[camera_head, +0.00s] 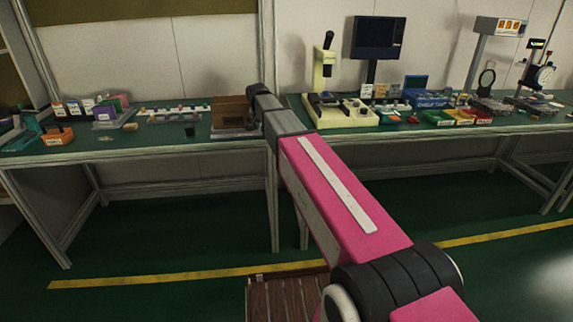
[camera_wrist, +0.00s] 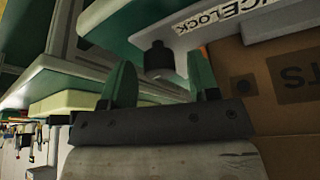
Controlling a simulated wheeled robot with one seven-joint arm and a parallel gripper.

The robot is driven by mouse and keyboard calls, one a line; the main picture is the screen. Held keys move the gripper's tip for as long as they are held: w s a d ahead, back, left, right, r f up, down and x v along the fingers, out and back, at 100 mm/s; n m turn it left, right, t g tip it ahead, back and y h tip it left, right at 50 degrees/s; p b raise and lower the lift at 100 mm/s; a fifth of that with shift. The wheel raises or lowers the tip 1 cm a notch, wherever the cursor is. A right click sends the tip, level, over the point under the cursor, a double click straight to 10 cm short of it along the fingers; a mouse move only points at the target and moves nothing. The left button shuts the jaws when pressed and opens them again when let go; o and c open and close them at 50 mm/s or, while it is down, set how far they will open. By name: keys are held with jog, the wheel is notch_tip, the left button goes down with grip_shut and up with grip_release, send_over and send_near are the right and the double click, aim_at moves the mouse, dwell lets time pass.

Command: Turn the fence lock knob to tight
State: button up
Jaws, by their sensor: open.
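My gripper (camera_wrist: 161,70) is open, with one green finger to each side of the knob in the picture. I cannot tell whether either finger touches the knob. I see no mark showing how far the knob is turned. In the head view, my arm reaches to a brown block-like fixture (camera_head: 231,111) on the bench; the knob and my fingers cannot be made out there.
A brown panel (camera_wrist: 285,125) with dark lettering stands close on the right in the wrist view. In the head view, a cream microscope-like device (camera_head: 340,112) stands right of my arm. Small trays and tools (camera_head: 175,112) lie along the green bench top (camera_head: 100,153).

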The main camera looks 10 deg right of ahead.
jog(key=n+y, duration=0.1)
jog(key=n, duration=0.3)
jog(key=shift+y, duration=0.4)
jog(key=n+y, duration=0.1)
jog(key=n, duration=0.2)
jog(key=shift+d+n, duration=0.1)
jog(key=shift+n, duration=0.2)
jog(key=n+y, duration=0.1)
jog(key=n, duration=0.1)
jog(key=n+y, duration=0.1)
jog(key=n, duration=0.2)
jog(key=shift+g, duration=0.4)
jog(key=shift+d+r+n, duration=0.1)
jog(key=shift+r+n, duration=0.1)
jog(key=shift+n, duration=0.3)
jog(key=v, duration=1)
jog(key=s+d+f+m+g+h, duration=0.1)
jog(key=s+d+f+m, duration=0.2)
jog(key=s+f, duration=0.6)
jog(key=s+d+f+m+g+h, duration=0.1)
jog(key=s+d+f+m, duration=0.3)
jog(key=s+f, duration=0.6)
notch_tip(320, 180, down, 8)
jog(key=shift+s+d+r, duration=0.25)
jog(key=shift+d, duration=0.35)
